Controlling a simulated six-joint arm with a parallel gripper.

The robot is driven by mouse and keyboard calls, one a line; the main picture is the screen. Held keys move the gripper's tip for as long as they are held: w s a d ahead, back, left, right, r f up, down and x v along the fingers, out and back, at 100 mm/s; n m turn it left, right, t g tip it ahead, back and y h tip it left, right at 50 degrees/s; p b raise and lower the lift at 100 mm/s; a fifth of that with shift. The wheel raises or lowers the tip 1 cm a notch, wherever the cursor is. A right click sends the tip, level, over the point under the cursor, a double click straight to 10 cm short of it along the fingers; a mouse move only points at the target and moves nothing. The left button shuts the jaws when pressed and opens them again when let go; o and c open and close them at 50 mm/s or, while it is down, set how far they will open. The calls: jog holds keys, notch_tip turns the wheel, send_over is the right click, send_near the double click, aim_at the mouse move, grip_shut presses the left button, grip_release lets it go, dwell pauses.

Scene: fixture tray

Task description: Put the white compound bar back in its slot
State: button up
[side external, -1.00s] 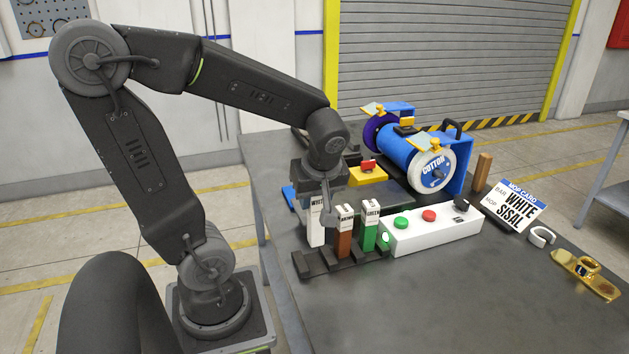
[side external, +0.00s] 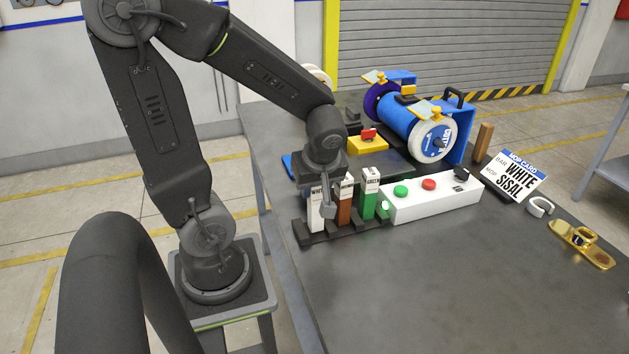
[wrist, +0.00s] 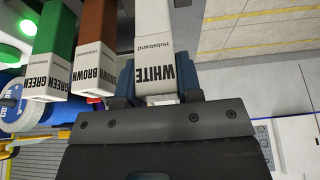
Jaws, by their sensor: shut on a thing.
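The white compound bar (side external: 314,213) stands upright at the left end of the dark rack (side external: 372,231), its lower end at the rack. I cannot tell whether it is fully seated. My gripper (side external: 321,192) is above it, shut on its upper part. In the wrist view the white bar (wrist: 154,40), labelled WHITE, sits between the blue jaws of my gripper (wrist: 157,82). The brown bar (side external: 345,205) and green bar (side external: 369,197) stand in the rack to its right. The slot is hidden by the bar and the rack.
A white control box (side external: 430,201) with buttons is right of the rack. Behind are a yellow block (side external: 367,146) with a red top and a blue buffing machine (side external: 410,120). The mop card (side external: 516,176) reads WHITE, SISAL. The front table is clear.

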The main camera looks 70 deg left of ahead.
jog(key=shift+f, duration=0.6)
dwell(0.3)
jog(key=o, duration=1.1)
jog(key=v, duration=1.4)
jog(key=s+d+m+t+h, duration=0.1)
jog(key=d+m+t+h, duration=0.3)
jog(key=m, duration=1.4)
jog(key=d+t, duration=0.1)
jog(key=d, duration=0.2)
jog(key=shift+s+d+f+t+h, duration=0.2)
jog(key=shift+s+d+t+h, duration=0.1)
jog(key=shift+s+d, duration=0.1)
